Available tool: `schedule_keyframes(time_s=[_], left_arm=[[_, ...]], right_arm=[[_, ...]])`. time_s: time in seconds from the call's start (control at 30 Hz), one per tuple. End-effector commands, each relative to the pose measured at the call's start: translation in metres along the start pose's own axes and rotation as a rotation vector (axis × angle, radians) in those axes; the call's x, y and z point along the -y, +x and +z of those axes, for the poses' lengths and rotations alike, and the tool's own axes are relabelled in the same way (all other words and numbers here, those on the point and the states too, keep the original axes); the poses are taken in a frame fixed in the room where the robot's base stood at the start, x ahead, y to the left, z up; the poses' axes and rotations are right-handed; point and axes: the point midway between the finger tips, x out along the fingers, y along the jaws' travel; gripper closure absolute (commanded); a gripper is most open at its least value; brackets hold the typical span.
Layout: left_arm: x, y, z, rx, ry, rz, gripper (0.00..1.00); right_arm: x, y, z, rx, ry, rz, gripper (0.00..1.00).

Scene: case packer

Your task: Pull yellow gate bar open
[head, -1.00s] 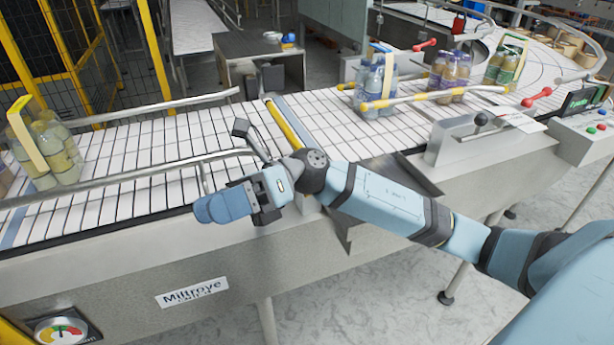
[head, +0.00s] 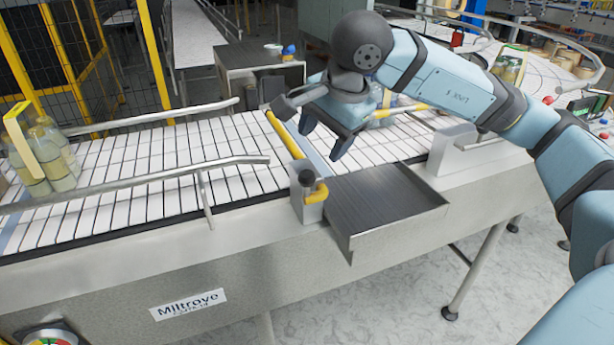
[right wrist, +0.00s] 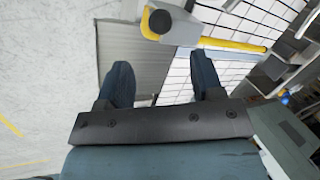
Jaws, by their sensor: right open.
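The yellow gate bar (head: 284,135) lies across the white slatted conveyor. Its near end meets a metal post with a black knob (head: 306,177) and a bent yellow handle (head: 318,193) at the belt's front edge. My right gripper (head: 323,138) is open and empty, with its fingers pointing down just right of the bar, apart from it. In the right wrist view, the open fingers (right wrist: 162,75) point toward the steel side tray, and the gate bar (right wrist: 235,45) with its knob shows beyond them. My left gripper is not in view.
A steel side tray (head: 385,205) juts from the conveyor's front, right of the post. Guide rails (head: 130,178) run along the belt. Bottles with a yellow carrier (head: 45,155) stand at the left. Other bottles (head: 508,65) stand at the upper right.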

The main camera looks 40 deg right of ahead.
Motion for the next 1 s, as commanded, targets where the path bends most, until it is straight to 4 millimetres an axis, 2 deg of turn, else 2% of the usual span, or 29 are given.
schedule_keyframes(time_s=[0.3,0.5,0.7,0.93,0.97,1.0], left_arm=[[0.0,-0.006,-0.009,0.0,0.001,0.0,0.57],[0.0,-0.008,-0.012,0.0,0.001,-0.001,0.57],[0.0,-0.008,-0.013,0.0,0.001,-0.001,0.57],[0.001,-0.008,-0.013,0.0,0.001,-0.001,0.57],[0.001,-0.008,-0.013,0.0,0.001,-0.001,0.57],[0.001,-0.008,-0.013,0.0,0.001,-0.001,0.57]], right_arm=[[0.0,0.067,0.001,0.004,0.002,0.004,0.39],[0.0,0.096,0.001,0.004,0.001,0.002,0.39],[0.0,0.106,0.001,0.003,0.001,0.0,0.39],[0.0,0.107,0.001,0.004,0.001,0.0,0.39],[0.0,0.107,0.001,0.004,0.001,0.0,0.44],[0.0,0.107,0.001,0.004,0.001,0.0,0.53]])
